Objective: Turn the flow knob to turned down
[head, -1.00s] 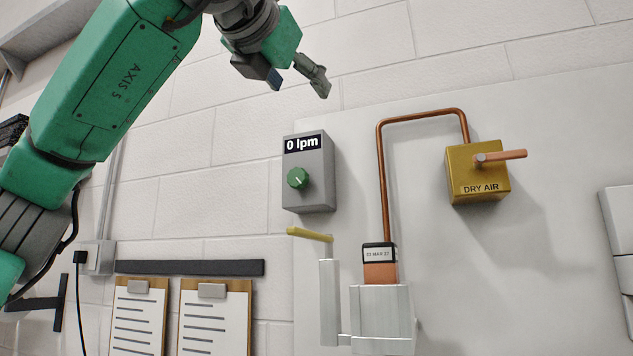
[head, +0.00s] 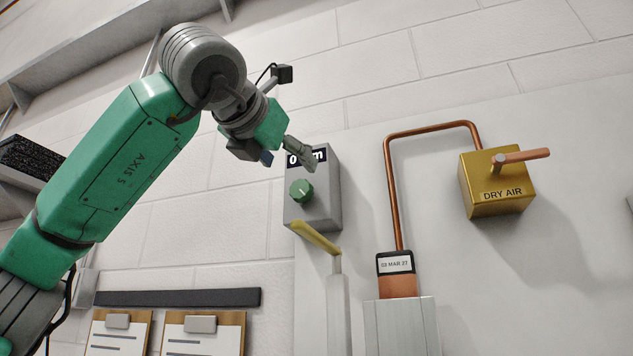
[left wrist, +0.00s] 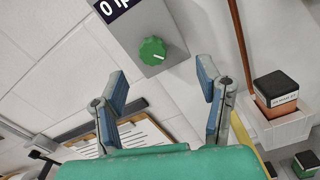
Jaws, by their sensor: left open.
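The flow knob (head: 301,191) is a round green knob with a pale pointer line on the front of a grey box (head: 322,212) on the wall. In the left wrist view the knob (left wrist: 152,51) lies ahead of the fingers, between and beyond them. The box's black label is partly covered by a finger in the head view. My left gripper (head: 284,157) is open and empty, up and left of the knob and apart from it. In the left wrist view its two blue-padded fingers (left wrist: 164,90) are spread wide. My right gripper is not in view.
A yellow lever (head: 315,238) sticks out just below the box. A copper pipe (head: 391,190) runs up to a yellow DRY AIR box (head: 497,182) with a copper handle. Clipboards (head: 202,335) hang at lower left.

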